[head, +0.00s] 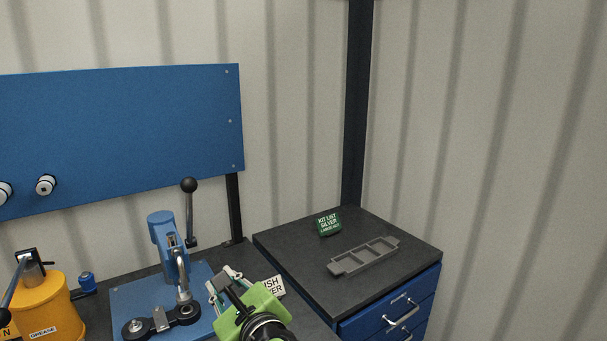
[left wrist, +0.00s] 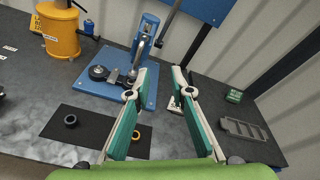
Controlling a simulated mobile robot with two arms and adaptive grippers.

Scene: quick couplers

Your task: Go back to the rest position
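My left gripper (head: 225,279) is at the bottom middle of the head view, above the bench and just right of the blue press. In the left wrist view its two green fingers (left wrist: 160,90) stand apart with nothing between them. The blue press (head: 162,229) has a black-knobbed lever and stands on a blue base plate; it also shows in the left wrist view (left wrist: 147,40). A white sign (head: 272,286) is partly hidden behind my left gripper. My right gripper is in neither view.
A yellow grease pot (head: 44,301) stands at left. A dark mat (left wrist: 65,138) holds a black ring (left wrist: 70,121) and an orange ring (left wrist: 136,135). A grey compartment tray (head: 364,256) and green kit sign (head: 328,223) sit on the blue drawer cabinet (head: 290,252). A blue panel (head: 120,120) is behind.

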